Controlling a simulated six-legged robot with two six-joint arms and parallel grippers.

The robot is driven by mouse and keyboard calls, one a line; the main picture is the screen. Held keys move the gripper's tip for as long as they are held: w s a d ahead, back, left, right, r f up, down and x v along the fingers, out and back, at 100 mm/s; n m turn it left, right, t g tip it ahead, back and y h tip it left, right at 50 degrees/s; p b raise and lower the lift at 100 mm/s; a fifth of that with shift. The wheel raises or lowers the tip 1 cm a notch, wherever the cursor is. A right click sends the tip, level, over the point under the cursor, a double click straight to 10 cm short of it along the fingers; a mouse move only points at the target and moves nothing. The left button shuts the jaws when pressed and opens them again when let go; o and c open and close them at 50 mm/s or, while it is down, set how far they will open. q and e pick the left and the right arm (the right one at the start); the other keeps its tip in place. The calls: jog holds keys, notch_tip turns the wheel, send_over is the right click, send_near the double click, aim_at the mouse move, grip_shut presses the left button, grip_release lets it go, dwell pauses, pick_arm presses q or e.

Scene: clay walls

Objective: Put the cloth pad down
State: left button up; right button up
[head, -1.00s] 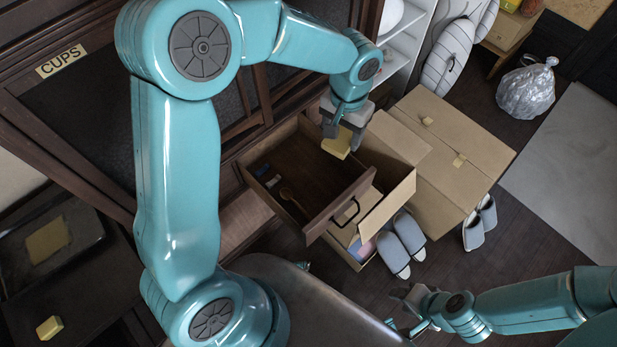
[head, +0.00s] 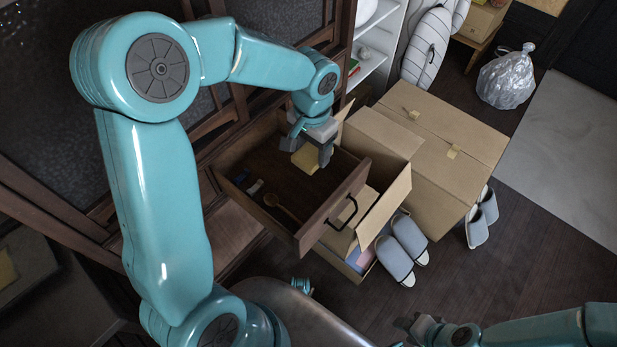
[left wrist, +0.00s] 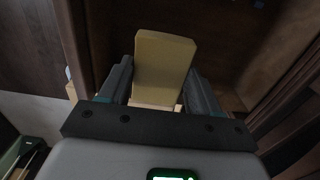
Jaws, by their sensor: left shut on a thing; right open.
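The cloth pad is a small pale yellow block (head: 306,159), also seen in the left wrist view (left wrist: 163,66). My left gripper (head: 309,150) is shut on it, with one finger on each side in the left wrist view (left wrist: 160,88). In the head view the pad appears over the far right part of an open wooden drawer (head: 318,222). I cannot tell whether it touches the drawer floor. My right gripper (head: 418,326) is open and empty at the bottom of the head view, away from the drawer.
A wooden spoon (head: 281,206) and small items lie in the drawer's left part; its middle is bare. An open cardboard box (head: 390,195) stands close against the drawer's right side. Grey slippers (head: 402,248) lie on the floor. White shelves (head: 375,50) stand behind.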

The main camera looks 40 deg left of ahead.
aim_at(311, 182)
pick_arm(q)
notch_tip(311, 182, down, 10)
jog(key=shift+f+b, duration=0.2)
jog(key=shift+b, duration=1)
jog(key=shift+r, duration=0.1)
jog(key=shift+f, duration=0.25)
jog(key=o, duration=0.9)
jog(key=shift+r, duration=0.1)
jog(key=shift+o, duration=0.2)
jog(key=shift+r, duration=0.1)
jog(key=shift+r, duration=0.4)
notch_tip(311, 182, up, 11)
jog(key=p, duration=0.3)
jog(key=shift+r, duration=0.15)
